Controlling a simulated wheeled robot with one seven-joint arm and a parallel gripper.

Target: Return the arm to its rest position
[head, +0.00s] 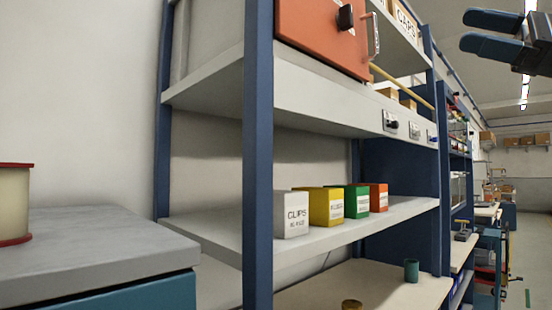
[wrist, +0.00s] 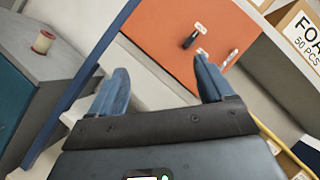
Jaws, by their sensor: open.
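My gripper (head: 478,32) shows at the top right of the head view, raised high, with its two blue fingers apart and nothing between them. In the wrist view my gripper (wrist: 162,82) is also open and empty. Beyond its fingers is an orange cabinet door (wrist: 172,50) with a black knob and a pale handle. The fingers appear apart from the door. The rest of the arm is mostly out of the head view.
A blue-and-white shelf rack (head: 258,150) fills the middle, holding small boxes (head: 326,205) and the orange cabinet (head: 318,32). A grey-topped cabinet (head: 95,245) with a spool (head: 14,203) stands at left. An aisle (head: 528,250) lies open at right.

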